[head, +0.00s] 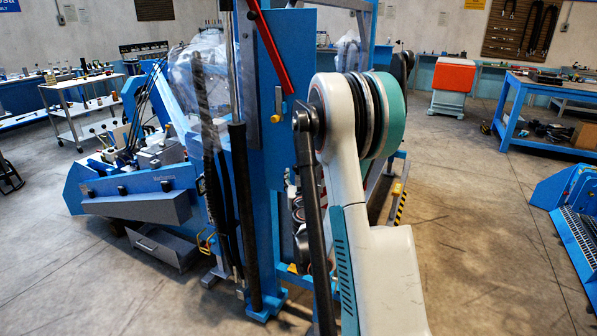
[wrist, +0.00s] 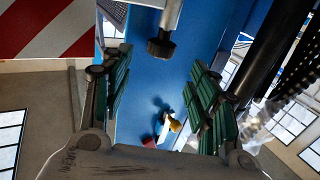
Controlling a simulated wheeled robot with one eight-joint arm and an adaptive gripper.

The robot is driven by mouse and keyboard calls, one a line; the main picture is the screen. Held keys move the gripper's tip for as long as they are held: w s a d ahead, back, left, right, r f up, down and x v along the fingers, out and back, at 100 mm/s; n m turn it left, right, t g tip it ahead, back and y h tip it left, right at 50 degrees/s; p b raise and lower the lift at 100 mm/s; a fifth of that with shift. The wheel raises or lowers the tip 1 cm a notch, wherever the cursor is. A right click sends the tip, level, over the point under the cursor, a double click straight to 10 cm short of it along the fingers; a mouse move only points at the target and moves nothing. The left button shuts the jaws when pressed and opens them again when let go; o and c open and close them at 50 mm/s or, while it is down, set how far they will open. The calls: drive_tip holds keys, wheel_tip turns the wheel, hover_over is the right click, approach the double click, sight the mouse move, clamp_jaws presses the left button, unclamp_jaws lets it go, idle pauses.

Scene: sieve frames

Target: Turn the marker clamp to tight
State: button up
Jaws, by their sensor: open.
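In the wrist view my gripper (wrist: 156,72) is open, its two green-padded fingers apart and nothing held between them. Behind the gap is a blue machine surface with a small yellow, white and red part (wrist: 170,124) low between the fingers. A dark round knob on a light rod (wrist: 161,45) shows at the top of the gap, apart from both fingers. In the head view a small yellow knob (head: 276,118) sits on the blue column (head: 262,160). I cannot tell which of these is the marker clamp, nor its setting. My gripper is hidden in the head view.
A red bar (head: 270,45) and black hoses (head: 245,210) run along the column. A blue machine (head: 140,185) with an open drawer (head: 163,247) stands left. In the wrist view a red-and-white striped panel (wrist: 45,28) is close at upper left.

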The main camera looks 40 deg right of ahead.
sight(298, 168)
drive_tip(key=b+x, duration=0.1)
drive_tip(key=x, duration=0.5)
drive_tip(key=c, duration=1.1)
